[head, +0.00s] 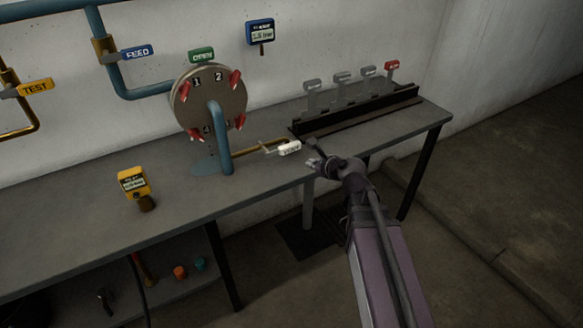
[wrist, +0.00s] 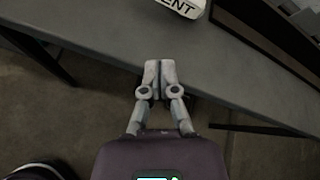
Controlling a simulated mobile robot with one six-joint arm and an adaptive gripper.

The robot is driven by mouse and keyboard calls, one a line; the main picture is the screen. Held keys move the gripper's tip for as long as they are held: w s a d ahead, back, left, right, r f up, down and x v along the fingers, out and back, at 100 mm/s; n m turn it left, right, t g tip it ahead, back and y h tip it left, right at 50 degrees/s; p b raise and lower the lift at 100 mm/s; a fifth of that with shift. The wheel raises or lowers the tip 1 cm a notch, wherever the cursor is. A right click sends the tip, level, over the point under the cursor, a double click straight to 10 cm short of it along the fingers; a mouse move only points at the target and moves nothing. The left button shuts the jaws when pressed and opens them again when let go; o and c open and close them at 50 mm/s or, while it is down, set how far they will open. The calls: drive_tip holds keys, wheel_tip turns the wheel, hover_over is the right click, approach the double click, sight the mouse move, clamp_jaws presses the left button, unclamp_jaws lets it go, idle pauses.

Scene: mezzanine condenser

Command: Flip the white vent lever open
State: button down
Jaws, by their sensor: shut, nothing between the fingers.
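The white vent lever (head: 290,148) is at the end of a thin brass pipe near the bench's front edge in the head view. Part of it, with the letters "ENT", shows at the top of the wrist view (wrist: 184,6). My gripper (head: 314,163) is just right of and nearer than the lever, by the bench edge. In the wrist view my gripper (wrist: 160,70) is shut, its fingertips together and empty. A gap shows between the fingertips and the lever.
The grey bench (head: 90,222) carries a round plate with red clamps (head: 208,100), a yellow meter (head: 134,182) and a dark rail (head: 360,112) behind my gripper. Grey tags and a red tag (head: 392,66) stand over the rail. Floor in front is open.

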sight(293, 162)
drive_tip(key=shift+w+a+f+m+t+b, duration=0.2)
drive_tip(key=shift+w+f+m+t+b, duration=0.25)
drive_tip(key=shift+m, duration=0.5)
drive_tip(key=shift+w+a+f+m+t+b, duration=0.2)
drive_tip(key=shift+w+m+t+b, duration=0.1)
drive_tip(key=shift+m+b, duration=0.55)
drive_tip(key=shift+w+a+f+m+t+b, duration=0.2)
drive_tip(key=shift+w+f+m+t+b, duration=0.15)
drive_tip(key=shift+m, duration=0.75)
drive_tip(key=shift+w, duration=0.1)
drive_tip(key=b+x, duration=0.3)
drive_tip(key=x, duration=0.6)
drive_tip(key=shift+w+a+f, duration=0.1)
drive_tip(key=shift+w+a, duration=0.15)
drive_tip(key=shift+a, duration=0.05)
